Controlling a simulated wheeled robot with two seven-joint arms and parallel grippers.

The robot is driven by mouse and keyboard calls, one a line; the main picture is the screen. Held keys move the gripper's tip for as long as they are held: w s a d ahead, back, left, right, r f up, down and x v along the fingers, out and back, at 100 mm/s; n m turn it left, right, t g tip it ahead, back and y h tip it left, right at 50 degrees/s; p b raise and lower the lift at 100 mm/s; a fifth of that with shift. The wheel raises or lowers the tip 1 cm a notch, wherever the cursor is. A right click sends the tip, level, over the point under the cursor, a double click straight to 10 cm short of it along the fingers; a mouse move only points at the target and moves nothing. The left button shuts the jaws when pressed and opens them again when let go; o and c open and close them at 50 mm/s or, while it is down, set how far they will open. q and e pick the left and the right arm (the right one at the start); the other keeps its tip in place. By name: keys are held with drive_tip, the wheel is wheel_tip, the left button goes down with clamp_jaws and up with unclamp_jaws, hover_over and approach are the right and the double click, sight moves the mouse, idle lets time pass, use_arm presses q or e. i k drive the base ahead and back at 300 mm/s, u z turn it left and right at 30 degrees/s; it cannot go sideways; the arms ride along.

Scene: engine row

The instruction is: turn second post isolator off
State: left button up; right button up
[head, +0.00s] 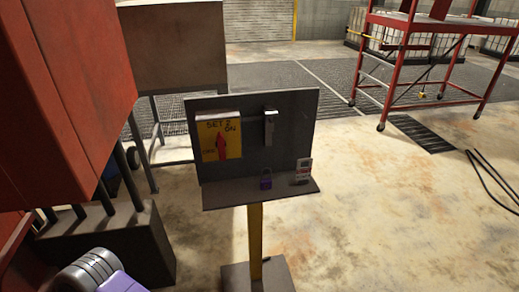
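A grey panel (288,150) stands on a yellow post (255,243) in the middle of the head view. The isolator's yellow plate (208,150) is on the panel's left part, with lettering that seems to read "SET 2 ON" and a smaller word at its left. The red handle (221,147) stands about upright, pointing up toward "ON". A grey hasp-like bracket (268,132) is mounted right of the plate.
A large red cabinet (75,90) fills the left side, with a dark base (105,245) below it. A red wheeled platform (415,45) is at the back right. Black cables (490,178) lie on the right; the floor right of the post is clear.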

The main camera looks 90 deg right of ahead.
sight(221, 144)
drive_tip(key=z, duration=2.35)
drive_tip(key=k, duration=0.4)
drive_tip(key=u, duration=1.1)
drive_tip(key=i, duration=0.8)
drive_tip(key=z, duration=0.8)
